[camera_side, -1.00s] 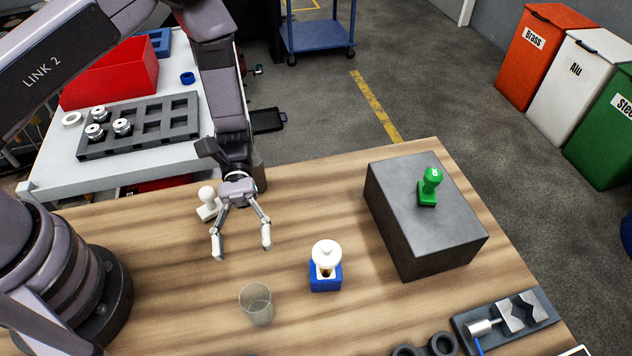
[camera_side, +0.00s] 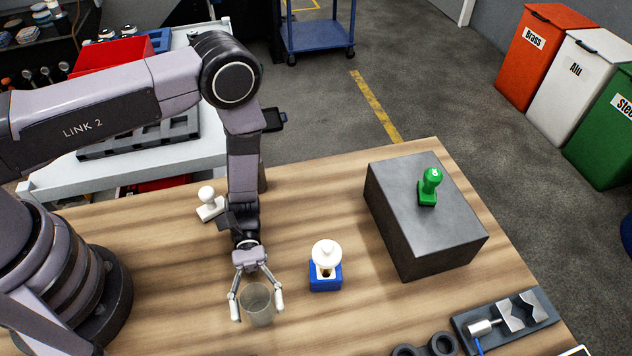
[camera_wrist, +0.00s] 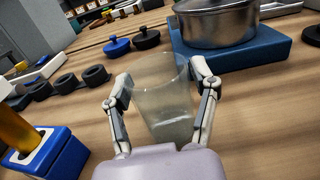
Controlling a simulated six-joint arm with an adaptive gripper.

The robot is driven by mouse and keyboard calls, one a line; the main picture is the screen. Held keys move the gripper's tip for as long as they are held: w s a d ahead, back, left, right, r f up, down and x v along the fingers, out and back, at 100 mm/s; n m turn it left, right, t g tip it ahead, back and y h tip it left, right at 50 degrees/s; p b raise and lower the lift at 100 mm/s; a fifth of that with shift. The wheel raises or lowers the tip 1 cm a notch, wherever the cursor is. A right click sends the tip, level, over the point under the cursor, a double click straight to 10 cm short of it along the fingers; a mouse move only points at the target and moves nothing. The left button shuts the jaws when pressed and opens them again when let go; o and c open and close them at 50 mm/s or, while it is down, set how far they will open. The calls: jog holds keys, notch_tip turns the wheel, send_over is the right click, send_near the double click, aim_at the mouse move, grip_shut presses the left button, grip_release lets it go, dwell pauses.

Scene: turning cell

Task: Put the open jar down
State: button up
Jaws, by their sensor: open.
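The open jar (camera_side: 257,304) is a clear, lidless glass standing upright on the wooden table in the side view. My gripper (camera_side: 258,306) has come down over it, with one finger on each side. In the wrist view the jar (camera_wrist: 162,100) is between the two spread fingers of my gripper (camera_wrist: 161,82). The fingers look close to its walls; I cannot tell whether either touches.
A blue holder (camera_side: 325,283) with a white-topped piece stands right of the jar. A white stamp (camera_side: 209,204) stands behind. A dark block (camera_side: 425,220) carries a green stamp (camera_side: 429,187). In the wrist view a steel pot (camera_wrist: 217,22) lies beyond the jar.

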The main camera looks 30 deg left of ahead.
jog(key=shift+x, duration=0.8)
jog(key=c, duration=0.9)
jog(key=shift+c, duration=0.3)
jog(key=shift+c, duration=0.4)
